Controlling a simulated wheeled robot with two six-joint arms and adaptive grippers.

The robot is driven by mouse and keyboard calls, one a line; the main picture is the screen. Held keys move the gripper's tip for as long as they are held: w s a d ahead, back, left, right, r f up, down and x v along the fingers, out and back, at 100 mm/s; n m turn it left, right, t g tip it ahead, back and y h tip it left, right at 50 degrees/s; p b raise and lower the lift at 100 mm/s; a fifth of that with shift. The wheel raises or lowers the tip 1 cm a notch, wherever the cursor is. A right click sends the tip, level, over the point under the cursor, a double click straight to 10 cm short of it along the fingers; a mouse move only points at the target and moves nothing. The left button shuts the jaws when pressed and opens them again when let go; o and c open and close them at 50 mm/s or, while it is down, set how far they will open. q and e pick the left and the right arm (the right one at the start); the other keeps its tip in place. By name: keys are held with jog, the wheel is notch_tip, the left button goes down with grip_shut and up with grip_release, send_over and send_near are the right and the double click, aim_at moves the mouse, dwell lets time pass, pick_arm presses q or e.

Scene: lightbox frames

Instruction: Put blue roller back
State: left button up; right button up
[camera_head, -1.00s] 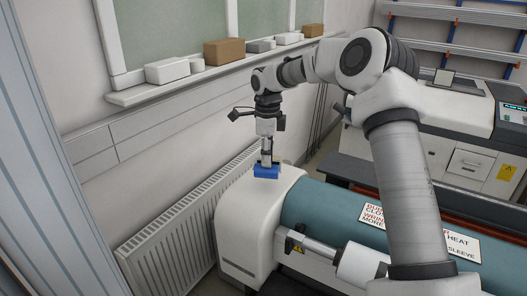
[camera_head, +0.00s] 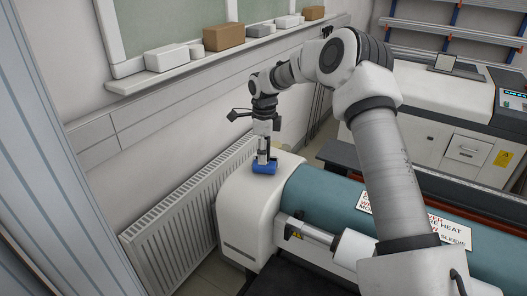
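A small blue object (camera_head: 264,168), which looks like the blue roller, is at the top of the white end housing of a large machine (camera_head: 243,200). My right gripper (camera_head: 263,158) points down directly at it, with its fingertips at the blue object. The fingers are small in the picture, and I cannot tell whether they are closed on it. I also cannot tell whether the blue object rests on the housing or is held just above it. My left gripper is not in view.
A teal cylinder (camera_head: 325,205) with a warning sign runs right from the housing. A radiator (camera_head: 180,215) stands along the wall at left. Boxes (camera_head: 223,37) line the window sill. A printer-like machine (camera_head: 440,100) stands at the back right.

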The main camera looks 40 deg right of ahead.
jog(key=shift+r, duration=0.1)
notch_tip(320, 180, up, 5)
jog(key=b, duration=0.3)
jog(key=shift+d+r, duration=0.15)
jog(key=shift+r, duration=0.05)
notch_tip(320, 180, up, 7)
jog(key=shift+f+b, duration=0.2)
jog(key=shift+b, duration=0.5)
jog(key=shift+r, duration=0.1)
